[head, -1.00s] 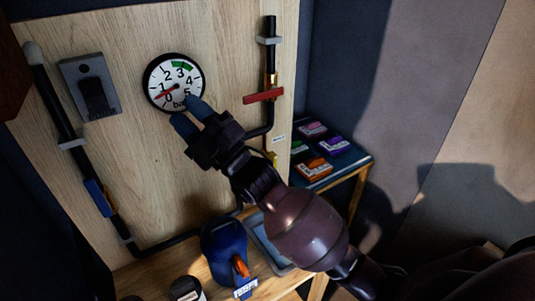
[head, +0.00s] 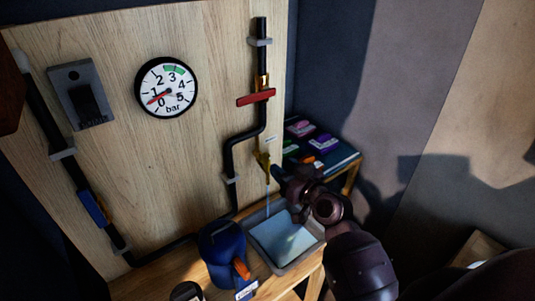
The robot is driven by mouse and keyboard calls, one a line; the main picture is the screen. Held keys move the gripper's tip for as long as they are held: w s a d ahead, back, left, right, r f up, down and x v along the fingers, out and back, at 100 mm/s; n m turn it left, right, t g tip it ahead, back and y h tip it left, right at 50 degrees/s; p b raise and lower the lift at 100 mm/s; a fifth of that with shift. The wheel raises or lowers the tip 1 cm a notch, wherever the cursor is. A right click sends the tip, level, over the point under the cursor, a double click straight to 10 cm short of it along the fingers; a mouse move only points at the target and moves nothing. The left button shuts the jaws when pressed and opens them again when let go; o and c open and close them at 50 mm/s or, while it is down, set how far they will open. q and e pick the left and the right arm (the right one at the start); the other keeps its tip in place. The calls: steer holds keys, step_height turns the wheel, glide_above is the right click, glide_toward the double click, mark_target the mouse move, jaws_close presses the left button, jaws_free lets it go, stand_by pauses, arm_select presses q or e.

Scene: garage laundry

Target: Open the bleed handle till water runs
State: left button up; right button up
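The yellow bleed handle (head: 262,160) is at the lower end of the black pipe on the right of the wooden board. A thin pale stream of water (head: 267,199) falls below it into a grey tray (head: 287,269) holding light blue water. My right gripper (head: 280,173) is just right of the yellow handle, at its lower end. Its fingers are small, dark and foreshortened, so I cannot tell whether they touch or grip it. The round gauge (head: 166,87) has its red needle close to 0. My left gripper is out of view.
A red lever (head: 256,97) lies across the right pipe. A blue handle (head: 92,207) lies along the left pipe. A blue pump or motor (head: 222,252) stands left of the tray. A side table (head: 343,161) with coloured boxes is behind my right arm.

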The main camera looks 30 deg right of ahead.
mark_target(269, 155)
steer(key=shift+w+a+p, duration=0.1)
steer(key=shift+w+a, duration=0.05)
steer(key=shift+w, duration=1)
steer(key=shift+w+a+p, duration=0.1)
steer(key=shift+w+a, duration=0.1)
steer(key=shift+w, duration=1)
steer(key=shift+w+a+p, duration=0.1)
steer(key=shift+w+a, duration=0.05)
steer(key=shift+w, duration=1)
steer(key=c, duration=0.7)
steer(key=shift+d+m+p, duration=0.25)
steer(key=shift+m+p, duration=0.2)
steer(key=shift+m, duration=0.85)
jaws_close()
steer(key=o, duration=0.7)
jaws_free()
steer(key=s+d+b, duration=0.1)
steer(key=s, duration=0.9)
steer(key=shift+s+d, duration=0.25)
steer(key=shift+s, duration=0.1)
